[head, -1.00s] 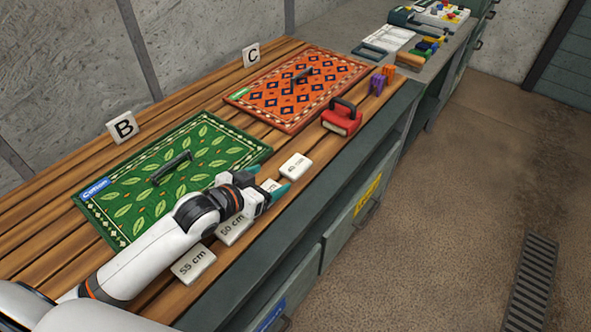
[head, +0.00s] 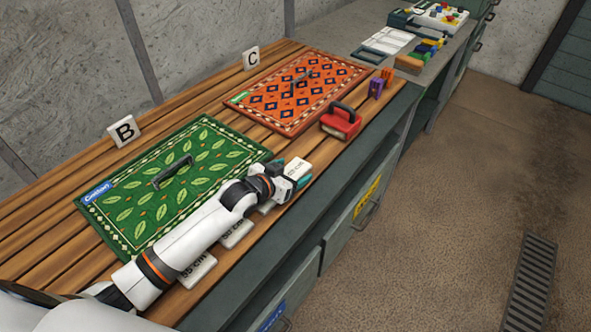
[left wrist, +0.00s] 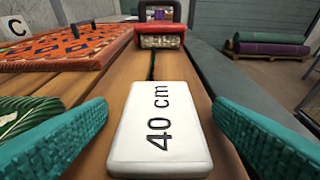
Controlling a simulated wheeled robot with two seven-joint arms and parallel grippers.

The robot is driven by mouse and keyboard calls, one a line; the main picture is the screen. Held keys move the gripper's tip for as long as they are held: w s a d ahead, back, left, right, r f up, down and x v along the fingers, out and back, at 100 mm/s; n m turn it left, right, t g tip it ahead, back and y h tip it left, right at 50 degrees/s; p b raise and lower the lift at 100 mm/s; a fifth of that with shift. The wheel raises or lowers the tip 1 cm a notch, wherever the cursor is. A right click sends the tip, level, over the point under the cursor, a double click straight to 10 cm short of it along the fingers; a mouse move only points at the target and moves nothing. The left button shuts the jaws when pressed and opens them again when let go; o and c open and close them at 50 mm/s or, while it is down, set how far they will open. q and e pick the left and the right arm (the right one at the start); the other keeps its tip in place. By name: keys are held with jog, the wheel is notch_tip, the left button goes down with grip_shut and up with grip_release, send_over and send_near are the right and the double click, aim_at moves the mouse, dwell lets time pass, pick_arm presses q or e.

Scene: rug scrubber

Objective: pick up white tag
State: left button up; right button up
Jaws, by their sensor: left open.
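A white tag (head: 298,165) marked "40 cm" lies flat on the wooden slats near the front edge. In the left wrist view the same tag (left wrist: 158,125) fills the middle, its print turned sideways. My left gripper (head: 290,174) is open at the near end of this tag. Its teal fingers stand on either side, with a gap on both sides, and hold nothing. Two more white tags (head: 236,235) (head: 198,271) lie nearer along the edge, partly covered by my left arm. Another white tag beneath my wrist is mostly hidden. My right gripper is not in view.
A green leaf-patterned rug (head: 135,205) with a handle lies left of my arm. An orange rug (head: 290,95) lies beyond it. A red scrubber (head: 340,122) stands past the 40 cm tag, with purple and orange pieces (head: 380,84) behind. Signs B (head: 124,130) and C (head: 251,57) stand at the back.

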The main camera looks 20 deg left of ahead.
pick_arm(q)
jog(key=shift+c, duration=0.3)
jog(key=c, duration=1)
jog(key=shift+o, duration=0.2)
